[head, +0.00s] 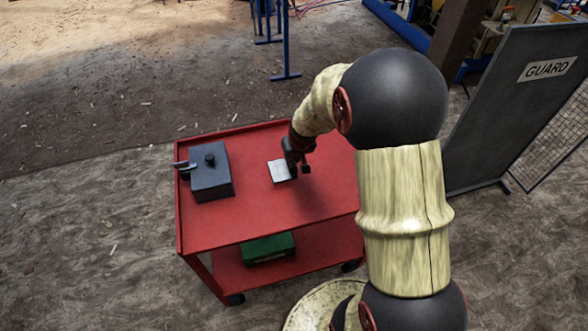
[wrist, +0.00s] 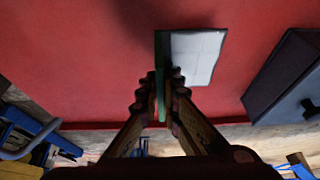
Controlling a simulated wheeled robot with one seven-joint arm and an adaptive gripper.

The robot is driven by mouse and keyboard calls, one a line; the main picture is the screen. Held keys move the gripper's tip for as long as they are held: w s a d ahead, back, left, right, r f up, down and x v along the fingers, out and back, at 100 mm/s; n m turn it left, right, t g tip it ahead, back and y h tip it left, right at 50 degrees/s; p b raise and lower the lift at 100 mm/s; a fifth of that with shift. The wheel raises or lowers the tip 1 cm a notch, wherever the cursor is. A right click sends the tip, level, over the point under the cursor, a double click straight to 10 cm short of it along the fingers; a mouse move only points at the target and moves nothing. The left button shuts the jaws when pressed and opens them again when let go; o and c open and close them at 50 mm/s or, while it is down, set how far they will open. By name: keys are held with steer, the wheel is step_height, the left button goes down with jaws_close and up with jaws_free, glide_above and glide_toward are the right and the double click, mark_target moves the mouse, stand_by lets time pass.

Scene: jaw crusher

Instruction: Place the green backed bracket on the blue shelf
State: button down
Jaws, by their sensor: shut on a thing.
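The green backed bracket has a thin green upright plate (wrist: 160,85) and a pale grey-white flat part (wrist: 198,55). My gripper (wrist: 160,90) is shut on the green plate, with a finger on each side in the wrist view. In the head view the bracket's pale flat part (head: 279,171) shows just left of my gripper (head: 293,165), over the red cart top. I cannot tell whether the bracket touches the cart. A blue stand (head: 286,50) shows at the top of the head view, cut off by the frame; I cannot tell whether it is the blue shelf.
A dark box with a knob (head: 210,175) stands on the left of the red cart (head: 235,235). A green box (head: 268,248) lies on the cart's lower shelf. A grey guard panel (head: 520,110) stands at right. Open ground lies beyond the cart.

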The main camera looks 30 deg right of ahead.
steer(key=shift+w+d+f, duration=0.3)
steer(key=shift+d+f, duration=0.15)
steer(key=shift+f, duration=0.2)
steer(key=shift+w+d+f+b, duration=0.15)
steer(key=shift+f+b, duration=0.55)
steer(key=shift+f, duration=0.9)
steer(key=shift+f, duration=0.1)
steer(key=c, duration=2.5)
jaws_free()
steer(key=shift+f, duration=0.15)
steer(key=o, duration=0.4)
steer(key=shift+o, duration=0.5)
